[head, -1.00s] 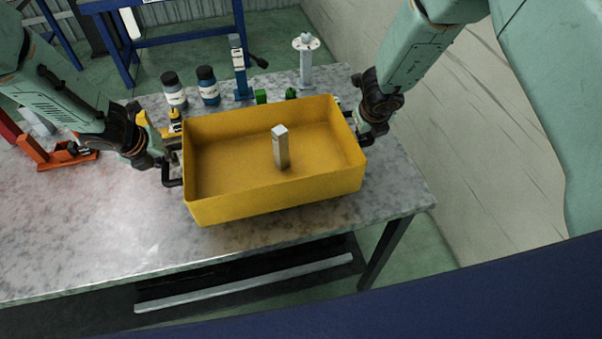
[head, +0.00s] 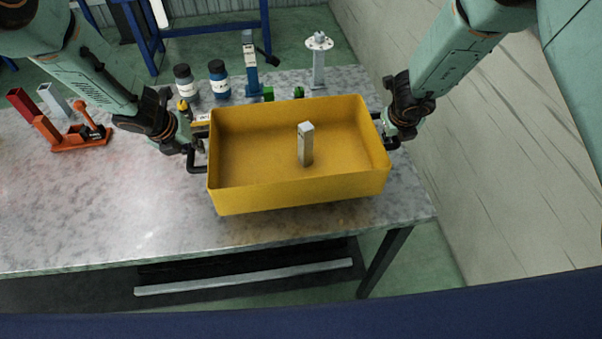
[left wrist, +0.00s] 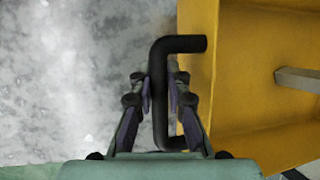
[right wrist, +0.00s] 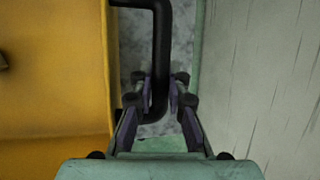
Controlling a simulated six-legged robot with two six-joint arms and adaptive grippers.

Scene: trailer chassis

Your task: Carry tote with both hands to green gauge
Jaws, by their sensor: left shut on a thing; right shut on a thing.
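The yellow tote (head: 300,193) is level or nearly so over the right part of the grey table, with a grey metal block (head: 306,145) standing inside it. My left gripper (head: 194,152) is shut on the tote's black left handle, which shows between its fingers in the left wrist view (left wrist: 160,95). My right gripper (head: 389,138) is shut on the right handle, which shows in the right wrist view (right wrist: 161,60). Whether the tote's underside touches the table is unclear. Small green pieces (head: 268,94) show just behind its back rim; I cannot tell if they are the green gauge.
Two dark-capped bottles (head: 219,81), a blue stand (head: 250,68) and a grey flanged post (head: 319,60) stand behind the tote. An orange-red fixture (head: 75,132) is at the far left. The table's (head: 110,215) left front is clear. A wall (head: 470,150) is close on the right.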

